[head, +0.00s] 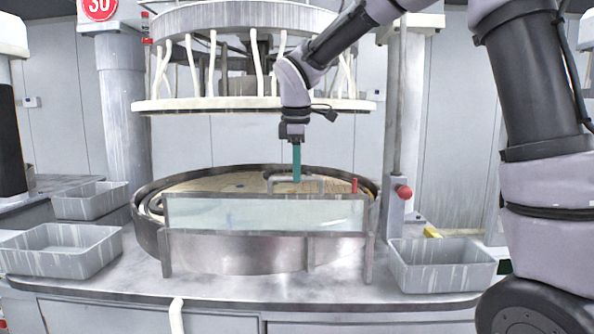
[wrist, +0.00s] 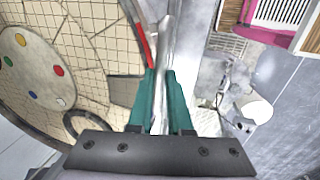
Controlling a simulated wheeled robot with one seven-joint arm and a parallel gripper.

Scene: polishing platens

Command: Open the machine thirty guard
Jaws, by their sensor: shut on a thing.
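The machine has a red round sign (head: 98,8) reading 30 on its left column. Its guard (head: 265,214) is a clear panel in a grey metal frame, standing upright across the front of the round platen. A grey bar handle (head: 312,186) rises from the guard's top edge, right of its middle. My gripper (head: 296,180) reaches down from above with its teal fingers at this handle. In the wrist view my gripper (wrist: 160,92) is shut on the grey bar (wrist: 165,45), which runs between the fingers. The fingers hide part of the bar.
Grey bins stand on the bench at left (head: 60,262) and right (head: 442,275). The upper ring (head: 255,104) with white hoses hangs above the platen (head: 215,184). A red knob (head: 403,192) is on the right post. A red peg (head: 355,186) stands by the guard.

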